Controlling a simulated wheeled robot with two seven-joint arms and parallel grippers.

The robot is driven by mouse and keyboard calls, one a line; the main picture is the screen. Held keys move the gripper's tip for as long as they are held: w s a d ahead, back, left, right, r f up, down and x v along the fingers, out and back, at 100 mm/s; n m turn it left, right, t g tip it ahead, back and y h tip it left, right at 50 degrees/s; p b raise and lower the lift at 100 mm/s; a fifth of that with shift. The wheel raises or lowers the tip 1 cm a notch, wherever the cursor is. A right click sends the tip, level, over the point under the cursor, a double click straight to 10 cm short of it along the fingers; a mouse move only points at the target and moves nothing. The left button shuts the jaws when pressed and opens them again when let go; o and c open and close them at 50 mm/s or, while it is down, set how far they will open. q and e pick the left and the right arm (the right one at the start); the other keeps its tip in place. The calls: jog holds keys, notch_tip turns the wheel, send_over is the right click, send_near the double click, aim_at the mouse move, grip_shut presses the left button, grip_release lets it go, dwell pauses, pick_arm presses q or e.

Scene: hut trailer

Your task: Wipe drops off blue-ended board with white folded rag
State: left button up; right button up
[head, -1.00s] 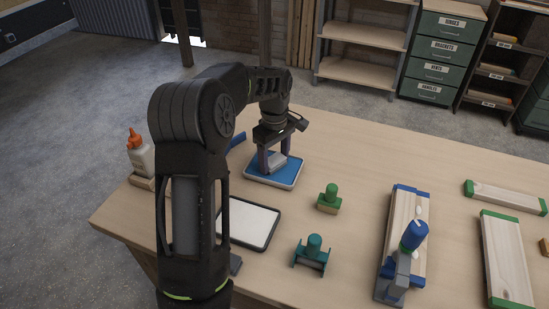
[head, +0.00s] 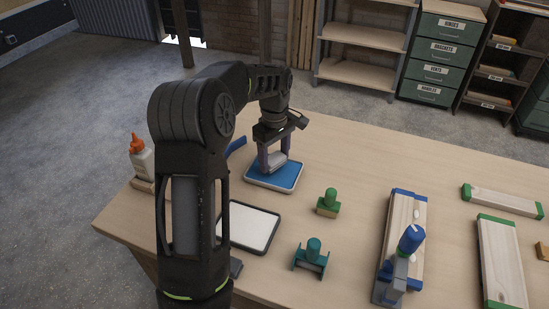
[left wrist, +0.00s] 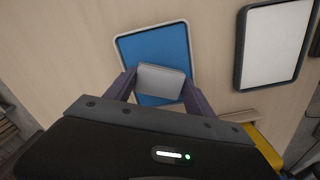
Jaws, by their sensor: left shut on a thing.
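The white folded rag (head: 276,160) is between the fingers of my left gripper (head: 274,162), which is shut on it. The rag is over a blue tray (head: 287,178) with a pale rim; whether it touches the tray I cannot tell. In the left wrist view the rag (left wrist: 161,81) shows between the two fingers, with the blue tray (left wrist: 155,45) behind it. The blue-ended board (head: 400,220) lies at the right of centre on the table. White spots show on it, and a blue-topped clamp-like tool (head: 410,240) hides part of it. My right gripper is not in view.
A white board with a dark frame (head: 252,226) lies near my left arm. A green-knobbed block (head: 328,202) and a teal-knobbed tool (head: 312,256) stand between tray and board. Green-ended boards (head: 502,262) lie at the right. A glue bottle (head: 142,158) stands at the left edge.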

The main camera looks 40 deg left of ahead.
aim_at(274, 158)
pick_arm(q)
jog(key=shift+r+p, duration=1.5)
jog(key=shift+r, duration=0.85)
